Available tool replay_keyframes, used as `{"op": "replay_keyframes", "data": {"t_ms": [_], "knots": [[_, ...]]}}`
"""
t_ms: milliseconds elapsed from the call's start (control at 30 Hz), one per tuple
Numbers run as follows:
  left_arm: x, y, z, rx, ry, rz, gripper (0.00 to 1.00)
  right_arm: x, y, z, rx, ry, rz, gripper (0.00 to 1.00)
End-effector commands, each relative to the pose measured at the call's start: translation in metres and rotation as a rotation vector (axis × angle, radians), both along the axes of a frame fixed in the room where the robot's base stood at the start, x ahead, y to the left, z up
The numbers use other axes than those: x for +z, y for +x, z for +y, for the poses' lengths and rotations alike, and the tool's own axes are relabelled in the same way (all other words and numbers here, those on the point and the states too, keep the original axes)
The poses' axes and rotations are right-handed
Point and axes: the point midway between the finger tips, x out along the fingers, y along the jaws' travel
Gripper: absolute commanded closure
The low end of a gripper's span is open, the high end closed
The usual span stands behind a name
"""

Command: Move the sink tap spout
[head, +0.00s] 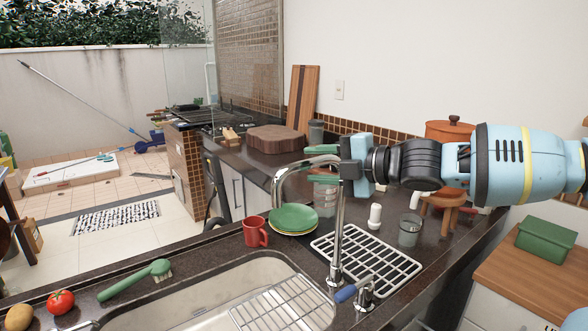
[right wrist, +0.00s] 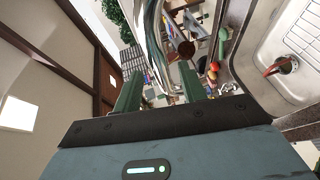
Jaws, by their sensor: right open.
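The sink tap has a chrome spout (head: 337,235) that rises from the counter behind the sink and arches over to the left. A blue-tipped lever (head: 346,293) sits at its base. My right gripper (head: 311,156) is at the top of the arch, its fingers pointing left. In the right wrist view the chrome spout (right wrist: 153,42) runs between the two green fingers of my right gripper (right wrist: 160,75), which are apart. I cannot tell if either finger touches it. The gripper hides part of the arch in the head view. My left gripper is not in view.
The sink (head: 180,310) lies in front of the tap. Behind it are a red mug (head: 255,232), green plates (head: 293,217), a white drying rack (head: 385,262) and a glass (head: 410,230). A green brush (head: 135,279) and a tomato (head: 60,301) lie at the left.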

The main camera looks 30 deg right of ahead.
Motion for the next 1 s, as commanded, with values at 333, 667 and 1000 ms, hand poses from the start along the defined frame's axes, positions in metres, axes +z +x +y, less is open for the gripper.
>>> {"op": "replay_keyframes", "data": {"t_ms": [333,667,1000], "knots": [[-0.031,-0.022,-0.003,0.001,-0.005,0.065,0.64,-0.014,0.035,0.017,-0.001,0.0,0.009,0.59],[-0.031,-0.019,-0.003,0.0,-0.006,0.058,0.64,-0.01,0.043,0.022,0.0,0.0,0.001,0.59],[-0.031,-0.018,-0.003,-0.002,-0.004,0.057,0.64,-0.009,0.043,0.022,0.0,0.0,0.001,0.8]]}}
